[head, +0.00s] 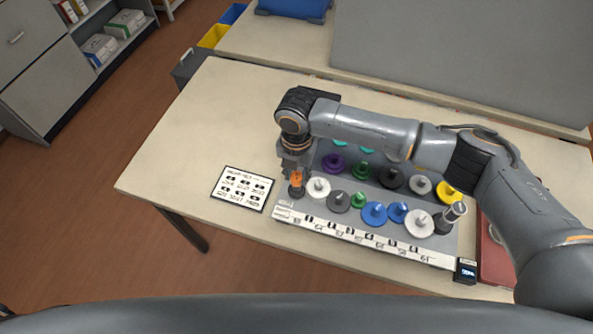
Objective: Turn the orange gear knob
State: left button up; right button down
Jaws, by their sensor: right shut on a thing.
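The orange gear knob (297,181) stands at the front left end of the grey gear board (450,240), beside a white gear (318,187). Its lower part is dark. My right gripper (296,172) points down over it and is shut on it. The fingers hide the top of the knob, and the fingertips are small and hard to make out. My left gripper is not in view.
Several coloured gears, among them a blue one (373,213) and a purple one (332,163), stand close to the right. A printed card (243,189) lies to the left. The table's left part is clear. A grey panel (460,50) stands behind.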

jog(key=n, duration=0.5)
jog(key=shift+n, duration=0.3)
jog(key=shift+w, duration=0.1)
dwell(0.3)
jog(key=c, duration=1)
grip_release()
jog(key=shift+r, duration=0.1)
notch_tip(320, 180, up, 12)
jog(key=shift+f, duration=0.1)
